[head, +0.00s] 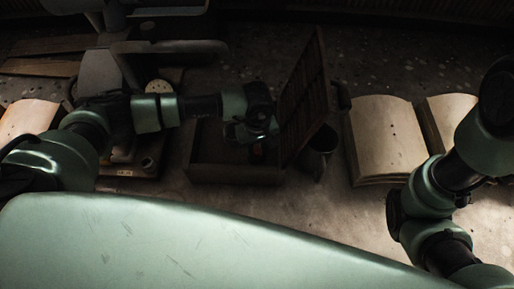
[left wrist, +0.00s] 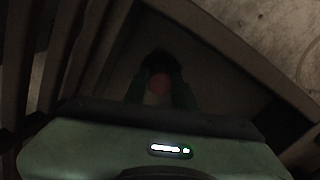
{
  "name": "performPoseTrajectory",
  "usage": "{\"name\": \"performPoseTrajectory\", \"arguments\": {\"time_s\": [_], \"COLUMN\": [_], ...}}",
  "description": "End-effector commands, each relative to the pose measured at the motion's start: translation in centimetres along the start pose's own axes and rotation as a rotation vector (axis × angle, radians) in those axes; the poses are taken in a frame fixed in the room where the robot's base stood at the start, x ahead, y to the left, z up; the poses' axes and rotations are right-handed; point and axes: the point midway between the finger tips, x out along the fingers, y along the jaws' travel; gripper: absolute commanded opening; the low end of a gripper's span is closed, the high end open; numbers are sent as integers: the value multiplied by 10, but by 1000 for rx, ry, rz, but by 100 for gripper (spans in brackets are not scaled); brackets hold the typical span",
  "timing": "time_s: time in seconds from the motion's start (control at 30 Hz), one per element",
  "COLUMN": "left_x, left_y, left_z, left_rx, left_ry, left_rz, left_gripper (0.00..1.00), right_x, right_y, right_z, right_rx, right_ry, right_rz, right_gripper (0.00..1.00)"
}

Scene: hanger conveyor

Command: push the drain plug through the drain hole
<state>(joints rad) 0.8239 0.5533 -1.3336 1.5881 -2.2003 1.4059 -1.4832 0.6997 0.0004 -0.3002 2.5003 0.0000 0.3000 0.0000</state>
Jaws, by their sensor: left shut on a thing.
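My left gripper (head: 256,146) reaches down into a dark wooden box (head: 230,174). It is shut on a small reddish thing, which looks like the drain plug (head: 257,154). In the left wrist view the plug (left wrist: 159,83) shows as a dull red round end between the two greenish fingers (left wrist: 158,94). A dark round patch (left wrist: 160,60) lies just beyond it; I cannot tell whether this is the drain hole or shadow. Whether the plug touches the box floor is too dark to tell. My right gripper is outside the view.
A slatted wooden panel (head: 305,95) stands tilted up at the box's right side, close to my left gripper. Open books (head: 385,135) lie further right. Bare stone surface (head: 300,207) is in front.

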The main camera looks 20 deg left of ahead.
Motion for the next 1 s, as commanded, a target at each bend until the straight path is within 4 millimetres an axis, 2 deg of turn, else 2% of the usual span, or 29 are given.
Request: {"name": "performPoseTrajectory", "arguments": {"time_s": [0.87, 0.9, 0.93, 1.0], "left_x": [14, 14, 13, 13], "left_y": [0, 0, 0, 0], "left_z": [0, 0, 0, 0], "left_rx": [0, 0, 0, 0], "left_ry": [0, 0, 0, 0], "left_rz": [1, 1, 1, 1], "left_gripper": [0, 29, 37, 37], "right_x": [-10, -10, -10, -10], "right_y": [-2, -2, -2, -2], "right_z": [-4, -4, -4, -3], "right_rx": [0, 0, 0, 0], "right_ry": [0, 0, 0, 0], "right_rz": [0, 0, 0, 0], "right_gripper": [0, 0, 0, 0]}}
